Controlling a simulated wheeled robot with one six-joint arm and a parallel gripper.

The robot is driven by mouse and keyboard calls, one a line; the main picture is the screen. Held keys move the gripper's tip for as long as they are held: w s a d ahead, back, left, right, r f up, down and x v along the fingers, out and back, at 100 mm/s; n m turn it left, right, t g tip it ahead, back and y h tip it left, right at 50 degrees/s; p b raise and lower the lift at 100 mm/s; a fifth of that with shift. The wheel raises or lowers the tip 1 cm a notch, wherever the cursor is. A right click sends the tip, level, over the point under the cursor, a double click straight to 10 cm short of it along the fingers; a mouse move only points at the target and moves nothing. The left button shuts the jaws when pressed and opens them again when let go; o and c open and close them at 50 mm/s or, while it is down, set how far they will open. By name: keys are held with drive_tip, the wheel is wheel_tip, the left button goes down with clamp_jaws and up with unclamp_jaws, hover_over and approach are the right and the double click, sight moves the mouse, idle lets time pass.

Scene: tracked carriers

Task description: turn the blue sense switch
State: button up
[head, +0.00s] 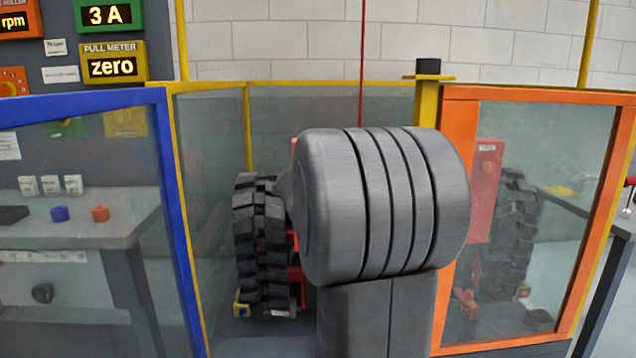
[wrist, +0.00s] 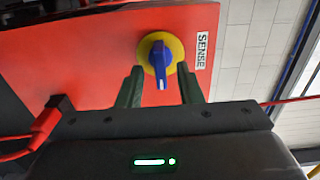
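The blue sense switch (wrist: 160,62) shows in the wrist view, a blue handle on a round yellow plate (wrist: 150,46) on a red panel (wrist: 90,45). Its handle points down in the picture, towards my gripper. A white label reading SENSE (wrist: 202,50) is to its right. My gripper (wrist: 160,67) is open, one dark green finger on each side of the handle. I see gaps between the handle and both fingers; how deep the fingers reach is hard to tell. The switch and my gripper are not visible in the head view, where my grey arm fills the middle.
In the head view, a blue-framed glass panel (head: 163,140) is at left and an orange-framed one (head: 460,93) at right. A black track (head: 262,245) stands behind my arm. A desk (head: 110,215) with knobs is at left. A red cable (wrist: 35,130) shows at left in the wrist view.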

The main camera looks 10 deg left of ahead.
drive_tip(key=p+v, duration=0.1)
drive_tip(key=v, duration=1.2)
drive_tip(key=shift+s+p, duration=0.2)
drive_tip(key=shift+p, duration=0.1)
drive_tip(key=shift+w+r, duration=0.1)
drive_tip(key=shift+w, duration=0.05)
drive_tip(key=b+x, duration=0.1)
drive_tip(key=x, duration=1.2)
drive_tip(key=shift+w+b, duration=0.3)
